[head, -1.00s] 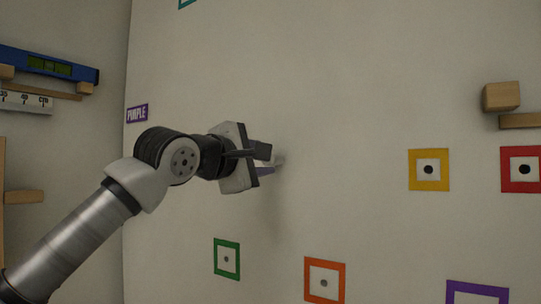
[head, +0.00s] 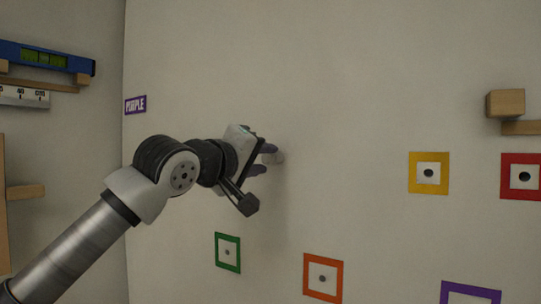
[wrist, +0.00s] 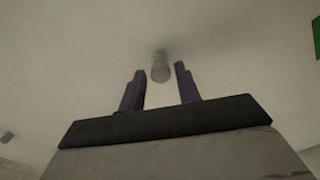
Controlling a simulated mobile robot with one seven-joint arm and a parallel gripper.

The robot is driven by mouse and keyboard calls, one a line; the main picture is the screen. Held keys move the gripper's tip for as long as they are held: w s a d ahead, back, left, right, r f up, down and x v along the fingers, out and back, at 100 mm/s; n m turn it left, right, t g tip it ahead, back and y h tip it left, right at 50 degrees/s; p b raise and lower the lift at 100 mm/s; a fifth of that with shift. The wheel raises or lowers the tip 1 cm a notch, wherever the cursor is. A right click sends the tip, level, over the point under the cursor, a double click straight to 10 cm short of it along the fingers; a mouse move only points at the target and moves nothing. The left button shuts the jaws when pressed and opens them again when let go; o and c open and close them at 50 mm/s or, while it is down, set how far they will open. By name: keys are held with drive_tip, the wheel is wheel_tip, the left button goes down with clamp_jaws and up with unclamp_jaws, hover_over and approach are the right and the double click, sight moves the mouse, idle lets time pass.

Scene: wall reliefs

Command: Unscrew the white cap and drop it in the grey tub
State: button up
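The small whitish cap (head: 279,157) sticks out from the wall at the tips of my gripper (head: 268,159). In the wrist view the cap (wrist: 160,70) shows as a short pale grey cylinder. The two dark purple fingers stand apart on its left and right, with a gap on each side, so my gripper is open. The cap lies around or just beyond the fingertips; I cannot tell its exact depth between them. The grey tub is not in view.
Framed dark pegs or holes sit on the wall: green (head: 228,252), orange (head: 323,278), yellow (head: 428,173) and red (head: 523,176). Wooden blocks (head: 506,103) jut out at the right. A blue level (head: 45,57) rests on the left wall. The wall above my gripper is bare.

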drive_tip(key=c, duration=0.6)
drive_tip(key=shift+f+n+b, duration=0.2)
drive_tip(key=shift+n+b, duration=0.7)
drive_tip(key=shift+n, duration=0.3)
drive_tip(key=shift+r+n+b, duration=0.25)
drive_tip(key=shift+n+b, duration=0.15)
drive_tip(key=shift+n, duration=1)
drive_tip(key=shift+f+n+b, duration=0.15)
drive_tip(key=shift+n+b, duration=0.65)
drive_tip(key=shift+n, duration=0.4)
drive_tip(key=shift+s+r+n+b, duration=0.15)
drive_tip(key=shift+n+b, duration=0.25)
drive_tip(key=shift+n, duration=1)
